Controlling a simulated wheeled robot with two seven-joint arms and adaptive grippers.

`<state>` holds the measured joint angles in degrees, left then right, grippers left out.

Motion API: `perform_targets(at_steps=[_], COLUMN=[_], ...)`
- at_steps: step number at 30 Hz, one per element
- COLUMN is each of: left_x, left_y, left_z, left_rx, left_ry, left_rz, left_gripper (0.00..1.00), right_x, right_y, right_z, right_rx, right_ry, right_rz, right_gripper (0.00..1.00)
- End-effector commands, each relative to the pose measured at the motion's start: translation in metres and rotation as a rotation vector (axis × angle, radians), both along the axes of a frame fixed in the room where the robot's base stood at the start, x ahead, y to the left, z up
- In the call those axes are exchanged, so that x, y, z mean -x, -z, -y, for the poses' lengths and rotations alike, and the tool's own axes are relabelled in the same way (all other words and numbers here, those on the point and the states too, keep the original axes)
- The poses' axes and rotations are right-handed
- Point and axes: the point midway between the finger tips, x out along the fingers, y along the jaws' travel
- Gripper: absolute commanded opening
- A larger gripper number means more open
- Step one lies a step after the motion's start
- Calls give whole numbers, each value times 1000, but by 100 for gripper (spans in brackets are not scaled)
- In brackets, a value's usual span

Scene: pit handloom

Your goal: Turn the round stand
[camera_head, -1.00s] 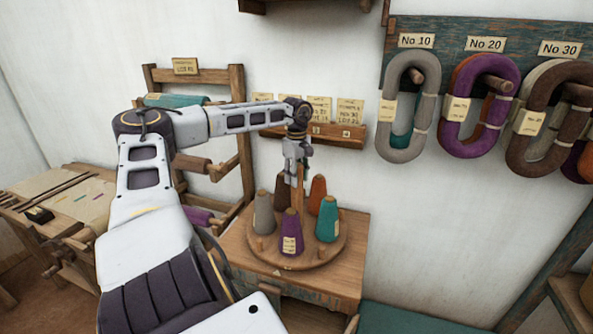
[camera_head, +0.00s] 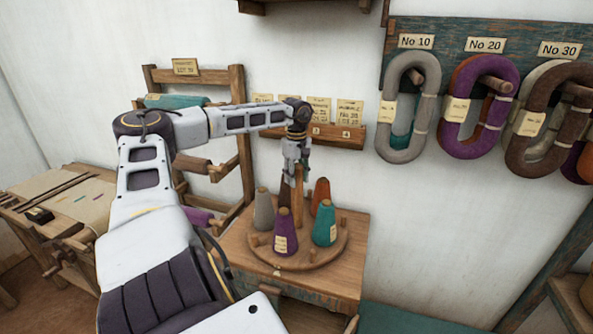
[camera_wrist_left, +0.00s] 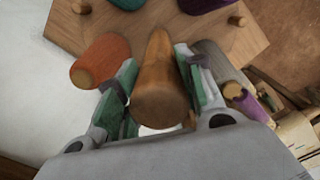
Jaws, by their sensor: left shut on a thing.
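The round stand (camera_head: 268,262) is a wooden disc on a small wooden table. In the left wrist view the post (camera_wrist_left: 160,95) sits between the green finger pads, with the orange cone (camera_wrist_left: 100,60) to the left. My right gripper is not in view.
The small table (camera_head: 335,278) has bare top around the disc. A card rack (camera_head: 340,135) is on the wall behind it. Yarn hanks (camera_head: 400,145) hang at the upper right. A wooden frame (camera_head: 245,150) stands behind my left arm.

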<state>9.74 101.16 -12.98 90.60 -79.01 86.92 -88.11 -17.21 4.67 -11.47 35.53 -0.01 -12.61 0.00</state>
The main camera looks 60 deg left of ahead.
Motion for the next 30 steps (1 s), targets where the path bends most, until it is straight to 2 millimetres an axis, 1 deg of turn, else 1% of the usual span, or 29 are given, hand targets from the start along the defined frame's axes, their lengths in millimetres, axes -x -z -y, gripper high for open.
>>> perform_targets(at_steps=[1, 6, 13, 16, 20, 23, 30], left_x=[-1, -1, 0, 0, 0, 0, 0], left_y=[-2, -2, -1, -1, -5, -11, -36], left_z=[-1, -1, 0, 0, 0, 0, 0], left_rx=[-3, -2, -1, -1, -1, -1, -1], left_ry=[-2, -2, -1, -1, -1, -1, -1], left_rz=[6, 4, 2, 1, 1, 2, 1], left_gripper=[39, 59, 59, 59, 59, 59, 59], right_x=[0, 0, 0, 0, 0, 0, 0], right_y=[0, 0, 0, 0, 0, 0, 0], right_z=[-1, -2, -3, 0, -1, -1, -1], right_rx=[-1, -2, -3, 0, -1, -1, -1], right_ry=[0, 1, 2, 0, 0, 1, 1], right_rz=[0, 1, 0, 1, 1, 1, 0], right_gripper=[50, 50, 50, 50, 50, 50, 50])
